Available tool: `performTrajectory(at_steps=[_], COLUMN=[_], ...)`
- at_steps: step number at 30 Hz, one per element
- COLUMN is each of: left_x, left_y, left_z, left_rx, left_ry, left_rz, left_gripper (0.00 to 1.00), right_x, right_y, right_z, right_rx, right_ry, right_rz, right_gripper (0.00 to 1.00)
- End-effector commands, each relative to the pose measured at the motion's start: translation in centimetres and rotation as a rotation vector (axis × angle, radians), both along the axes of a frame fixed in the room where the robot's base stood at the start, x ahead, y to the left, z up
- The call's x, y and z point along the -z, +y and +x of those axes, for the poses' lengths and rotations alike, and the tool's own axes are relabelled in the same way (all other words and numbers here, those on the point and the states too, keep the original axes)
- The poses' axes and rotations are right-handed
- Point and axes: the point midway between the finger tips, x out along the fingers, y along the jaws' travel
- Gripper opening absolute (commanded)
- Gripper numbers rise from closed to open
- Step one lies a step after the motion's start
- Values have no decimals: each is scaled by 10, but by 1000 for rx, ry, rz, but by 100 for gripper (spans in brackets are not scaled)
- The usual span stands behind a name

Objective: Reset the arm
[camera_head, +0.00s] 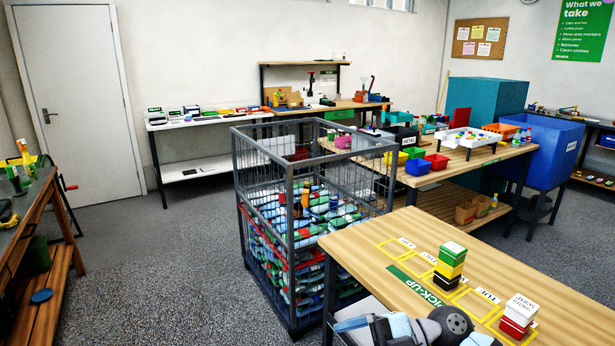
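One of my arms shows at the bottom edge, in front of the pick-up table (370,262). It comes in from the lower right, so I take it as my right arm. Its end, my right gripper (352,326), points left beside the table's near left corner. It is partly cut off by the frame, and I cannot tell whether it is open or shut. I see nothing clearly held in it. My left gripper is not in view.
A green, yellow and black box stack (452,262) and a white and red stack (519,312) stand on the pick-up table. A wire cage (290,235) full of bottles stands beyond it. A workbench (30,220) is at left. The floor between is free.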

Motion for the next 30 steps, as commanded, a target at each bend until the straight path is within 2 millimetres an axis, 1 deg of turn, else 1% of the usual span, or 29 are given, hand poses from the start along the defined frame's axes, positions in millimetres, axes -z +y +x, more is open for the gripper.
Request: performTrajectory(at_steps=[1,2,3,5,6,8,9,11,12,14,15,17,18,20,21,23,24,26,27,28,30], left_x=[0,0,1,1,1,1,2,2,2,2,2,2,2,2,2,2,2,2,2,-17,-35], left_y=[0,-1,-1,-2,-3,-4,-4,-4,-5,-4,-4,-4,-4,-3,-3,-2,-1,0,0,0,2], left_z=[-1,-1,-1,-2,-3,-3,-4,-5,-5,-5,-5,-5,-5,-5,-5,-4,-4,-4,-4,-3,-2], left_rx=[-1,-2,-3,-4,-5,-7,-8,-9,-9,-9,-9,-8,-8,-7,-5,-4,-3,-2,-1,1,3], left_ry=[1,3,3,5,7,9,10,12,12,11,11,11,11,11,11,10,10,9,8,9,1], left_rz=[-1,-2,-3,-6,-8,-11,-12,-14,-14,-13,-13,-12,-11,-10,-8,-6,-4,-1,0,2,10], left_gripper=[43,43,43,43,43,43,43,43,43,43,43,43,43,43,43,43,43,43,43,43,43], right_x=[0,-2,-3,0,5,19,33,59,80,115,139,172,192,217,233,253,266,283,294,271,253], right_y=[7,8,8,2,-4,-17,-28,-44,-55,-71,-81,-92,-98,-105,-108,-111,-113,-114,-115,-115,-116], right_z=[-6,-6,-5,-1,2,7,9,9,6,-3,-12,-29,-41,-60,-74,-95,-109,-132,-148,-142,-141], right_rx=[65,117,197,335,438,605,720,898,1013,1176,1273,1390,1449,1518,1555,1595,1615,1637,1647,1643,1642], right_ry=[37,54,81,130,168,234,284,368,431,530,597,693,751,833,884,959,1007,1077,1124,1103,1088], right_rz=[145,229,331,461,530,607,638,655,647,606,562,485,432,352,299,218,167,87,34,46,50], right_gripper=[87,87,87,87,87,87,87,87,87,87,87,87,87,87,87,87,87,87,87,87,87])
